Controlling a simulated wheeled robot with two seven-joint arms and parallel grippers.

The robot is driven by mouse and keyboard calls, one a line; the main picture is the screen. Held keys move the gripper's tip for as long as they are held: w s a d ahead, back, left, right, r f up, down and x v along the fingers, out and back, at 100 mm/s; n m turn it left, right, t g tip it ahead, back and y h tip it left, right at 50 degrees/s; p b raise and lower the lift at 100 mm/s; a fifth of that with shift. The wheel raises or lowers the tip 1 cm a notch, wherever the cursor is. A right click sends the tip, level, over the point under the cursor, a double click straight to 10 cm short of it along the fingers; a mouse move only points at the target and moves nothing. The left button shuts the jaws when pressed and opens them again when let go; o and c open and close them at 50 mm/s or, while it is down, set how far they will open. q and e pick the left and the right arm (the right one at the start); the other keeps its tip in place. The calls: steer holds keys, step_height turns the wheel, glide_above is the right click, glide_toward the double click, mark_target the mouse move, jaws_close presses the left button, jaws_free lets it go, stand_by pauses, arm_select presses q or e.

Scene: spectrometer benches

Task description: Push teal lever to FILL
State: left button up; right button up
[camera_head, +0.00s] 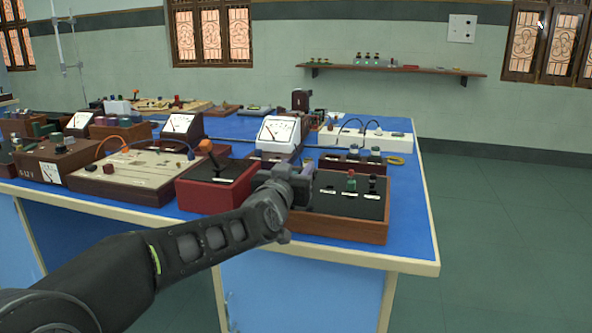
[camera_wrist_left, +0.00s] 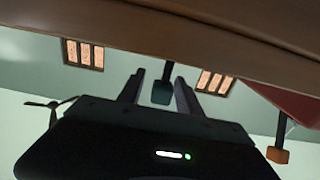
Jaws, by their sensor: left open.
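A dark teal lever (camera_wrist_left: 161,92) with a thin dark stem shows in the left wrist view, between the two spread fingers of my left gripper (camera_wrist_left: 160,88). I cannot tell whether the fingers touch it. In the head view my left gripper (camera_head: 301,180) is at the left end of a wooden box (camera_head: 335,228) with a black top and white labels. There the gripper hides the lever's base, and the FILL mark cannot be read. My right gripper is in neither view.
A red box (camera_head: 212,195) with an orange-knobbed lever (camera_head: 208,150) stands just left of my gripper. Two more small levers, one green and red (camera_head: 351,180) and one black (camera_head: 372,184), rise from the wooden box. Meters crowd the blue bench behind; its right edge (camera_head: 428,210) is clear.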

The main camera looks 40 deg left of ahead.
arm_select(q)
jaws_close()
stand_by(0.3)
